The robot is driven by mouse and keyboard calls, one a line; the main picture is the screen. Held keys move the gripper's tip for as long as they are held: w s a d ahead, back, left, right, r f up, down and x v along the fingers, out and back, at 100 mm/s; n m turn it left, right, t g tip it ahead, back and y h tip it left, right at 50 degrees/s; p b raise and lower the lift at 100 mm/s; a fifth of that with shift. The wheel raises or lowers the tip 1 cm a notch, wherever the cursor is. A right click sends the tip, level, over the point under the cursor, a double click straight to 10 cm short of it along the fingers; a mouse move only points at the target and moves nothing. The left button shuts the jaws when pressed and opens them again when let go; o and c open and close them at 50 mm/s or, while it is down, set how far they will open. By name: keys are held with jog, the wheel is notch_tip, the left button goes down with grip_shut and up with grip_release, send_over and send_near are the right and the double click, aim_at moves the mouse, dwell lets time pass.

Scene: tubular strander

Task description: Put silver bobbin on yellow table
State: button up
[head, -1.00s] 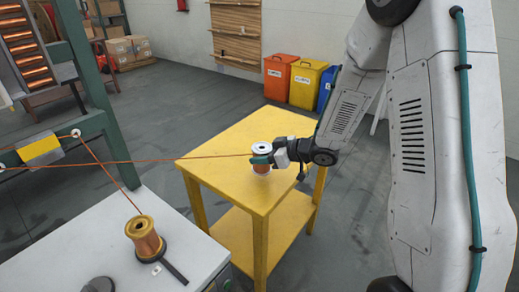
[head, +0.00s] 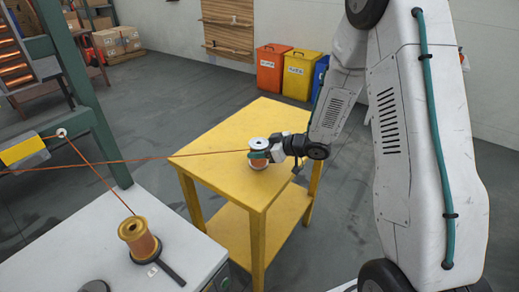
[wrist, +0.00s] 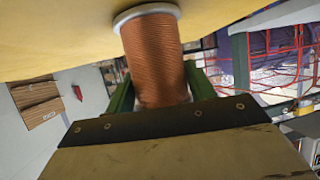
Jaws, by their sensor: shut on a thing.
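The silver bobbin (head: 259,143) has silver flanges and is wound with copper wire. It is upright at the yellow table (head: 215,143), over the right part of its top. My gripper (head: 267,155) comes in from the right and is shut on the bobbin's wound middle. In the wrist view, the bobbin (wrist: 153,55) sits between the green fingers, with its silver flange against or very near the yellow tabletop (wrist: 60,30). I cannot tell for sure whether it touches. The fingers hide part of the winding.
An orange wire (head: 190,155) runs left from the bobbin. A gold bobbin (head: 138,238) stands on a white bench (head: 75,255) at lower left, beside a green machine frame (head: 95,110). Red (head: 270,70) and yellow (head: 298,74) bins stand behind. The tabletop's left part is clear.

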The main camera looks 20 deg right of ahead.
jog(key=o, duration=1.5)
jog(key=shift+f, duration=0.1)
jog(key=shift+o, duration=0.2)
jog(key=shift+s+d+r, duration=0.1)
jog(key=shift+d+r, duration=0.1)
jog(key=shift+r, duration=0.05)
jog(key=v, duration=1.2)
jog(key=w+d+r+m+t+h, duration=0.1)
jog(key=w+d+r+m+h, duration=0.2)
jog(key=r+h, duration=0.5)
jog(key=s+d+r+m+g+h, duration=0.25)
jog(key=s+r+m+h, duration=0.2)
jog(key=s+r, duration=0.35)
jog(key=s+a+m+g+y, duration=0.1)
jog(key=s+a+g, duration=0.2)
jog(key=s, duration=0.9)
jog(key=s+a+r+g+y, duration=0.1)
jog(key=s+a+g+y, duration=0.1)
jog(key=s+a, duration=0.5)
jog(key=s+g, duration=0.1)
jog(key=s, duration=0.5)
jog(key=shift+s+a+r+m, duration=0.25)
jog(key=shift+a+r+m, duration=0.05)
jog(key=shift+a+m, duration=0.1)
